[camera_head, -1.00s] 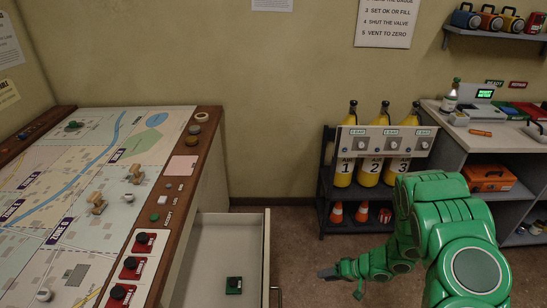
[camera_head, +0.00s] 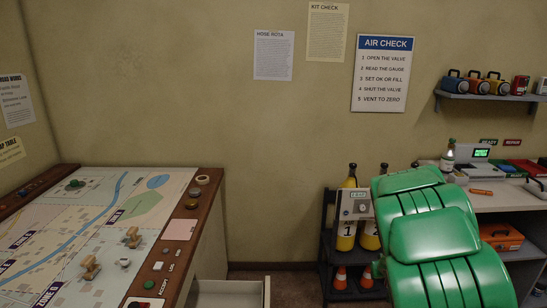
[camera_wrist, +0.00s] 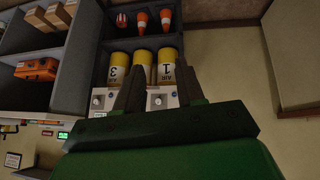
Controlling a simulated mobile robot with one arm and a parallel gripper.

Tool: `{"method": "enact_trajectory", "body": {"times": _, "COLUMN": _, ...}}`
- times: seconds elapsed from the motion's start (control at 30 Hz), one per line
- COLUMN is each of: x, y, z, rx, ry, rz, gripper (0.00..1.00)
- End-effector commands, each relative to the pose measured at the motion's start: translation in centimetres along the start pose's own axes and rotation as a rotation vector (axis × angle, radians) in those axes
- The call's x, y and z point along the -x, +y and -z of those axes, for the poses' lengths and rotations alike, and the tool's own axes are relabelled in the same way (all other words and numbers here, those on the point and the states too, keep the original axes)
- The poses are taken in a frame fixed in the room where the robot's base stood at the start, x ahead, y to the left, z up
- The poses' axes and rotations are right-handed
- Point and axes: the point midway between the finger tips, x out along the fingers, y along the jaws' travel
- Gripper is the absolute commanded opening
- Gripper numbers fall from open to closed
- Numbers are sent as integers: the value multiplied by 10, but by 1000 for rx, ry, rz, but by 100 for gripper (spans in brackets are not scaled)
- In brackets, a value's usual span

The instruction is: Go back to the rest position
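My gripper (camera_wrist: 160,68) shows in the wrist view with its two dark fingers apart and nothing between them. It is hidden in the head view. My green arm (camera_head: 440,235) is folded up at the right of the head view, covering part of the air rack. The wrist view is upside down and looks toward the rack, with yellow air cylinders (camera_wrist: 143,70) beyond the fingers. No object is held.
The map table (camera_head: 212,190) stands at left with its drawer (camera_head: 232,292) open. The rack (camera_head: 327,250) and a grey counter (camera_head: 515,200) stand at right. A wall shelf (camera_head: 490,97) holds several coloured units. Some floor is clear between table and rack.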

Motion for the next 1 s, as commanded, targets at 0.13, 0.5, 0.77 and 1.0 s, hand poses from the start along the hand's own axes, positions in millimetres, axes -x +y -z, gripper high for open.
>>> {"method": "enact_trajectory", "body": {"times": 0.13, "x": 38, "y": 11, "z": 19, "rx": -11, "ry": 6, "rz": -96, "gripper": 38}}
{"method": "enact_trajectory", "body": {"times": 0.5, "x": 133, "y": 17, "z": 31, "rx": -74, "ry": -36, "rz": -263, "gripper": 38}}
{"method": "enact_trajectory", "body": {"times": 0.77, "x": 197, "y": 0, "z": 13, "rx": -128, "ry": -110, "rz": -303, "gripper": 38}}
{"method": "enact_trajectory", "body": {"times": 1.0, "x": 253, "y": -31, "z": -14, "rx": -171, "ry": -197, "rz": -284, "gripper": 38}}
